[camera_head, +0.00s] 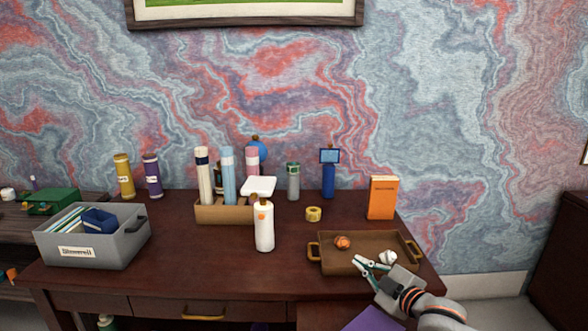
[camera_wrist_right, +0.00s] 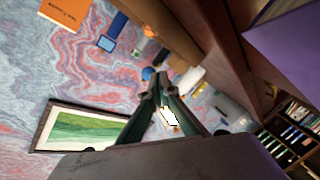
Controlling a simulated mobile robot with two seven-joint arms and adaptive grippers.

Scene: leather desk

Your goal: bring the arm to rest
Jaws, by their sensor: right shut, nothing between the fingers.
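My right gripper (camera_head: 361,263) comes in from the lower right in the head view. It is over the front part of the brown tray (camera_head: 340,265), with its fingertips pointing left. In the right wrist view its two fingers (camera_wrist_right: 157,84) converge to a point and hold nothing. A small white item (camera_head: 387,257) shows just behind the gripper in the tray, and an orange ball-like item (camera_head: 342,242) is at the tray's back. Whether the gripper touches the tray I cannot tell. My left gripper is out of view.
A white bottle (camera_head: 264,232), a yellow roll (camera_head: 313,214) and an orange box (camera_head: 382,197) stand on the desk (camera_head: 190,250). A grey bin (camera_head: 110,253) is at the left. A purple item (camera_head: 372,320) is below the gripper. Bare desk lies left of the bottle.

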